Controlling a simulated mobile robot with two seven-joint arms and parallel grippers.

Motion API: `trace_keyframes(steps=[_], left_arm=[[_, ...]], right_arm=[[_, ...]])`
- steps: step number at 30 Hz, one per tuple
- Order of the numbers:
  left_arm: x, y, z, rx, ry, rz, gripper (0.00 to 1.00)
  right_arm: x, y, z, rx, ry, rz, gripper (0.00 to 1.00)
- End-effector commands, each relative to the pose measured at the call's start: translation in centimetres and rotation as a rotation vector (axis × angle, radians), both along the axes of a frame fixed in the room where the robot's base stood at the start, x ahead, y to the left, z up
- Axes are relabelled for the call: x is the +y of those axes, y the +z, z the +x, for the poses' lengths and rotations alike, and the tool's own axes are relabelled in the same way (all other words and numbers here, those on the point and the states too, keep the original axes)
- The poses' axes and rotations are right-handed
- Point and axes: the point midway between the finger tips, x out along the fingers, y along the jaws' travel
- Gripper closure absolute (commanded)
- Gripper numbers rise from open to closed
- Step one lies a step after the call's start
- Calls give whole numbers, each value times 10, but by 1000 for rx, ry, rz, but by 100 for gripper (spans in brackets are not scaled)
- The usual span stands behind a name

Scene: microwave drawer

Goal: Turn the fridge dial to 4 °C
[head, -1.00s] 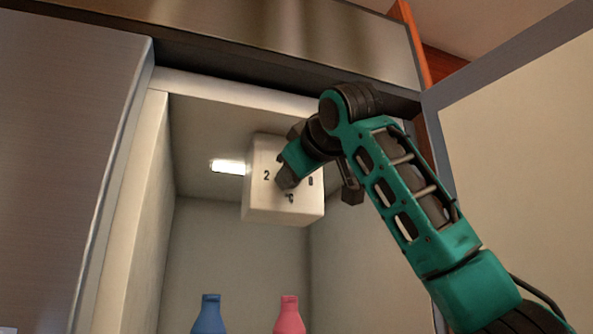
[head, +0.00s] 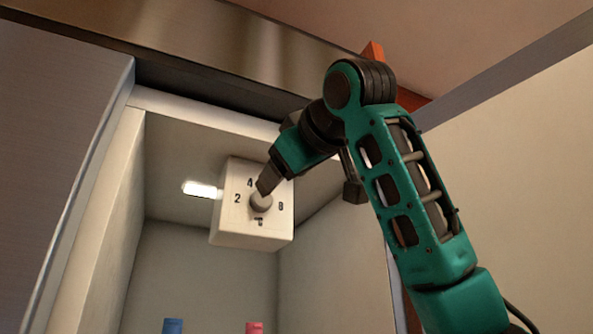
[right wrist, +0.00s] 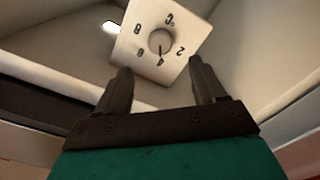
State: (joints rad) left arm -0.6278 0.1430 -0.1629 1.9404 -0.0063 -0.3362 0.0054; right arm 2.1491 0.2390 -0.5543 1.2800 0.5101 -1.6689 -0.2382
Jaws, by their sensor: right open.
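The white dial box (head: 232,228) hangs from the top inside the open fridge, and shows in the right wrist view (right wrist: 190,28). Its round grey knob (head: 261,203) carries a dark pointer line, seen in the right wrist view (right wrist: 161,42), which points towards the 4. The numbers 2, 4 and 8 show in the head view; the 6 is hidden there. My right gripper (head: 264,190) overlaps the knob's upper edge in the head view. In the right wrist view its fingers (right wrist: 162,74) are open and empty, with the knob beyond their tips. My left gripper is out of view.
A lit lamp (head: 201,189) is left of the box. A blue bottle (head: 172,326) and a pink bottle (head: 254,327) stand below, mostly cut off. The fridge's left wall (head: 90,220) and open door (head: 500,170) flank the space.

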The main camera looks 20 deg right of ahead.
Motion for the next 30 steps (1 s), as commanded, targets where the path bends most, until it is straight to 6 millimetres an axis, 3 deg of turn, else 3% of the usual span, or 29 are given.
trace_keyframes(steps=[3,9,30], left_arm=[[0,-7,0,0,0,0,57],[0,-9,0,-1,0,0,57],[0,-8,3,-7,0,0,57]], right_arm=[[-1,-1,-22,-4,2,0,31],[-1,0,-39,1,1,0,31],[-1,0,-41,1,1,0,31]])
